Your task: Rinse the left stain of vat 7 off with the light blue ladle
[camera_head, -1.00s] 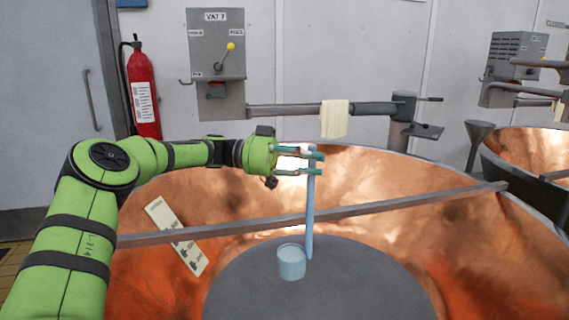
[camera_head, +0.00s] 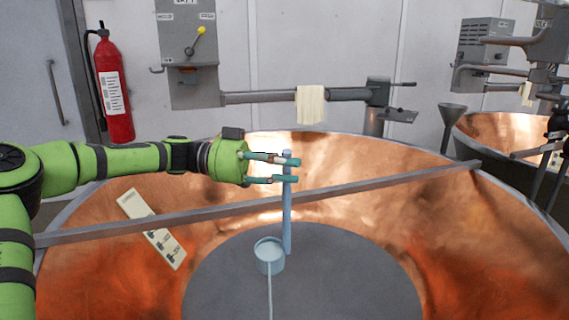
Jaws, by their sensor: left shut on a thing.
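My left gripper (camera_head: 285,170) is shut on the upright handle of the light blue ladle (camera_head: 287,215), near its top. The ladle's cup (camera_head: 269,257) hangs over the grey disc in the middle of the vat. A thin pale stream (camera_head: 270,296) runs from the cup's near side down to the picture's bottom edge. Vat 7 (camera_head: 440,235) is a wide copper bowl in front of me. Darker patches show on its copper wall, but I cannot tell which is the left stain. My right gripper is not in view.
A pale gauge strip (camera_head: 152,230) lies against the left wall. A cloth (camera_head: 311,104) hangs on the pipe behind. A second copper vat (camera_head: 500,135) stands at right, a fire extinguisher (camera_head: 113,90) at left.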

